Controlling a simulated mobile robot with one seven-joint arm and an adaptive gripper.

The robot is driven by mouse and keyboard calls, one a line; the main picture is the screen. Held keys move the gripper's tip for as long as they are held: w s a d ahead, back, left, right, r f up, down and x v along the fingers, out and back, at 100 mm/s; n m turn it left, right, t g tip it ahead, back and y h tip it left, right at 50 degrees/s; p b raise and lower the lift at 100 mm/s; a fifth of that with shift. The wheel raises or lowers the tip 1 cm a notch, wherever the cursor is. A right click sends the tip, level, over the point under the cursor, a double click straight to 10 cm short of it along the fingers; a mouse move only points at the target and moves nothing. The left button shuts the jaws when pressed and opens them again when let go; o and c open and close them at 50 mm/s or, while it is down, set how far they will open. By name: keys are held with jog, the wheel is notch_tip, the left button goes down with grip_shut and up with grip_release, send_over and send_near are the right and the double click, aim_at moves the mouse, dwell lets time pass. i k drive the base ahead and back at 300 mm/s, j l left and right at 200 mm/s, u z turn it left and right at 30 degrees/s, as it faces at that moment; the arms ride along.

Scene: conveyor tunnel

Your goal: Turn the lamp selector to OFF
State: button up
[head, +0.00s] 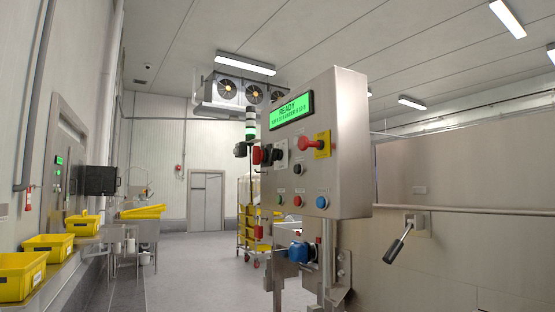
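A steel control box (345,150) stands on a post right of the middle of the head view, its face turned to the left. A small black knob (297,169) sits on the face below a red knob on a yellow plate (321,146). Another black control on a pale plate (281,154) sits farther left, seen at a steep angle. I cannot tell which of them is the lamp selector, and I cannot read the labels or knob positions. My gripper is not in view.
The box has a lit green display (294,110) reading READY, and a blue button (321,202) low on its face. A black-handled lever (398,243) sticks out of the wall at right. Yellow crates (23,277) line the left. The floor (190,280) between is clear.

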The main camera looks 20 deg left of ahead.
aim_at(276, 154)
jog(key=i+j+z, duration=0.1)
jog(key=i+j, duration=0.15)
jog(key=i+j+z, duration=0.15)
jog(key=j, duration=0.3)
jog(key=i+j+z, duration=0.1)
jog(key=i+j, duration=0.15)
jog(key=j, duration=0.15)
